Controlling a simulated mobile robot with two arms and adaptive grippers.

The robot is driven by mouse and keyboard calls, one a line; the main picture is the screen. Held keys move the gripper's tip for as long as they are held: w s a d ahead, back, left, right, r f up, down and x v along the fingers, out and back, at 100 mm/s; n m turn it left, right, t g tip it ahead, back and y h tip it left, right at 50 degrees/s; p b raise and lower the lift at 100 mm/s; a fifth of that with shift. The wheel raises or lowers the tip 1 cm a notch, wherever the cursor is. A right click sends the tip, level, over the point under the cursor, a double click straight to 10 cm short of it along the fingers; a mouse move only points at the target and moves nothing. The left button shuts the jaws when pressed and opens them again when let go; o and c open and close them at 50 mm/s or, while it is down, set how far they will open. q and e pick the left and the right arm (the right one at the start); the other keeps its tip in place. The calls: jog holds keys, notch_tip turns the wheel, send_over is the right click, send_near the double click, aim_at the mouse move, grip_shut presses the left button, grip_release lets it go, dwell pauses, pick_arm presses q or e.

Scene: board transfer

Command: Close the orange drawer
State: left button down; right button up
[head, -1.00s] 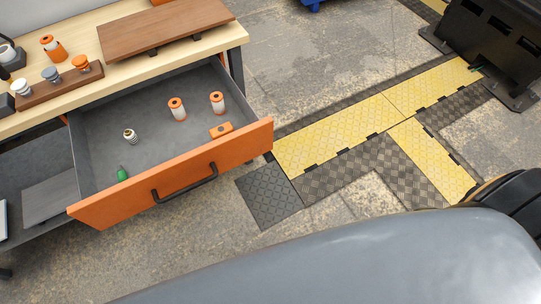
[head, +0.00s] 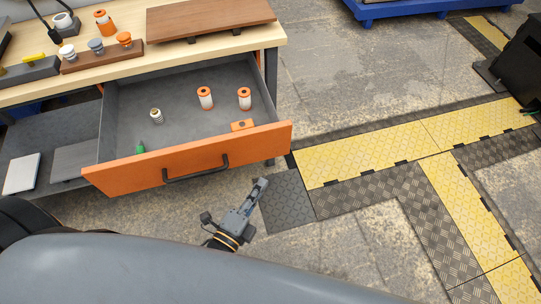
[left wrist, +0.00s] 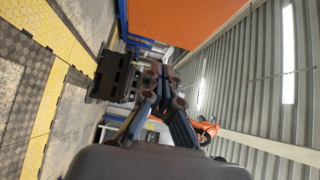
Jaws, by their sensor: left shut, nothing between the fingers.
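The orange drawer (head: 135,173) is pulled open under the workbench, with a black bar handle (head: 196,171) on its front. Inside it lie two white and orange cylinders, a small ribbed metal part, an orange block and a green-tipped item. My left gripper (head: 262,184) is shut and empty, in front of the drawer near its right end and apart from it. In the left wrist view my left gripper (left wrist: 158,72) points past the orange drawer front (left wrist: 185,18) at the top. My right gripper is not in view.
The workbench top (head: 210,55) holds a brown board (head: 205,17) and a rack of small parts (head: 100,58). A grey shelf (head: 60,130) is open left of the drawer. Yellow and black floor mats (head: 370,150) lie to the right. A blue pallet (head: 400,14) is at the back.

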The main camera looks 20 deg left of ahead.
aim_at(273, 146)
pick_arm(q)
jog(key=w+p, duration=0.1)
jog(key=w, duration=0.7)
jog(key=shift+w+a, duration=0.1)
jog(key=shift+w, duration=0.25)
jog(key=shift+w+a, duration=0.25)
jog(key=shift+w, duration=0.05)
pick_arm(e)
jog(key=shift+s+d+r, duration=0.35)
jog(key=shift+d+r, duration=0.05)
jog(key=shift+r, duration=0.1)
